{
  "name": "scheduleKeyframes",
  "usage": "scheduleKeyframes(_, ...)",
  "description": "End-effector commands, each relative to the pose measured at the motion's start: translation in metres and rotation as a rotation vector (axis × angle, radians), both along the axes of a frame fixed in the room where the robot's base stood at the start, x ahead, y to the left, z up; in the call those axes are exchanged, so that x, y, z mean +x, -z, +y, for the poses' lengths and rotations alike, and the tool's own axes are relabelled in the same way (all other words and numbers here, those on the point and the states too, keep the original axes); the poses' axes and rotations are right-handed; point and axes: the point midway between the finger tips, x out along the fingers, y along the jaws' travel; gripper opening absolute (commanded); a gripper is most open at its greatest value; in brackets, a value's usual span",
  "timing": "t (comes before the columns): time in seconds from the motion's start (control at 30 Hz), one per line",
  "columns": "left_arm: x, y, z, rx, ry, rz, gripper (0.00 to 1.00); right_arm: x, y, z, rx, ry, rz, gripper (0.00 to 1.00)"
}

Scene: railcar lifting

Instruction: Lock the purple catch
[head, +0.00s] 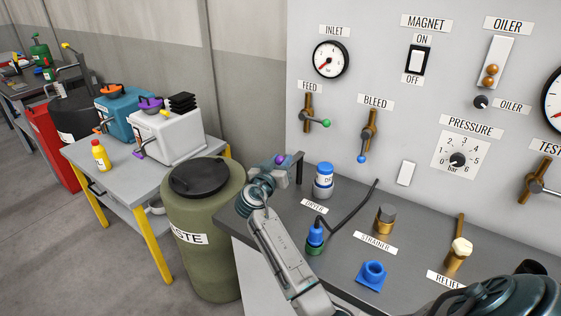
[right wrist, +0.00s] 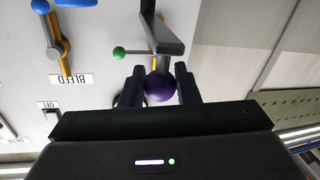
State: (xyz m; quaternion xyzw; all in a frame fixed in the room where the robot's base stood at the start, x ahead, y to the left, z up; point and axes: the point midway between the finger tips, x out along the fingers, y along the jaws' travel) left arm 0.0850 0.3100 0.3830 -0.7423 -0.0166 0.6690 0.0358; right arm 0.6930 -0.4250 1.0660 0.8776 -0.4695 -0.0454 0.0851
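A purple ball knob (head: 281,160) sits on a grey bent bar (head: 298,166) at the back left corner of the bench, beside the panel. My right gripper (head: 277,169) is at this knob. In the right wrist view the purple ball (right wrist: 160,87) lies between the two fingers of the gripper (right wrist: 161,86), which appear to touch it on both sides. The grey bar (right wrist: 158,36) runs up from the ball there. My left gripper is not in view.
A dryer (head: 323,181) with a blue cap stands just right of the bar. A black hose (head: 352,211) and a strainer (head: 384,220) are farther right. An olive waste drum (head: 208,235) stands left of the bench. The feed valve (head: 308,117) is above.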

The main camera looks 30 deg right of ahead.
Motion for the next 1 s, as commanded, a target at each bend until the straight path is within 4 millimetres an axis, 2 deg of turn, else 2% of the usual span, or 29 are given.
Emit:
scheduleKeyframes(0.03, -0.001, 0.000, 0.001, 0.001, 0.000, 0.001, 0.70, 0.000, 0.000, 0.000, 0.000, -0.001, 0.000, 0.17)
scheduleKeyframes(0.1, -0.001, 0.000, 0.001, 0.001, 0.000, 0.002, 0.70, 0.000, 0.000, 0.000, 0.000, -0.001, 0.000, 0.04)
scheduleKeyframes(0.13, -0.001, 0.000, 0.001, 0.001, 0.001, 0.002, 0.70, 0.000, 0.000, 0.000, 0.000, -0.001, 0.000, 0.00)
scheduleKeyframes(0.57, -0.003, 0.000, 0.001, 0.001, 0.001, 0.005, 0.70, -0.008, 0.001, -0.005, 0.000, -0.067, 0.001, 0.00)
scheduleKeyframes(1.0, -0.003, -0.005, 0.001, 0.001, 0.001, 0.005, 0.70, -0.043, 0.000, -0.032, -0.009, -0.421, 0.006, 0.00)
